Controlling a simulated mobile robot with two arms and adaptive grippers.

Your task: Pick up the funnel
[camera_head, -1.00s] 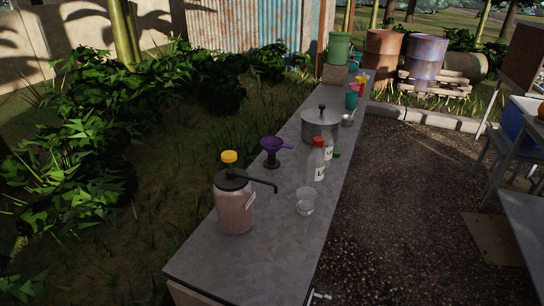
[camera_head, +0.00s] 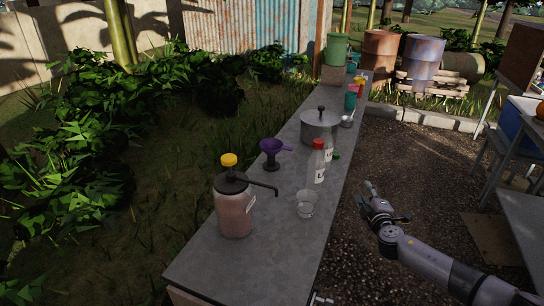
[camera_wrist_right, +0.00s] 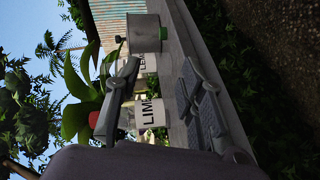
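The purple funnel (camera_head: 272,148) stands on a dark base on the long grey counter (camera_head: 255,195), near its left edge in the head view. I cannot make it out in the right wrist view. My right gripper (camera_head: 386,203) is over the gravel to the right of the counter, well away from the funnel. In the right wrist view my right gripper (camera_wrist_right: 160,68) has its fingers spread apart with nothing held between them. My left gripper is not in view.
Gravel lies to the right.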

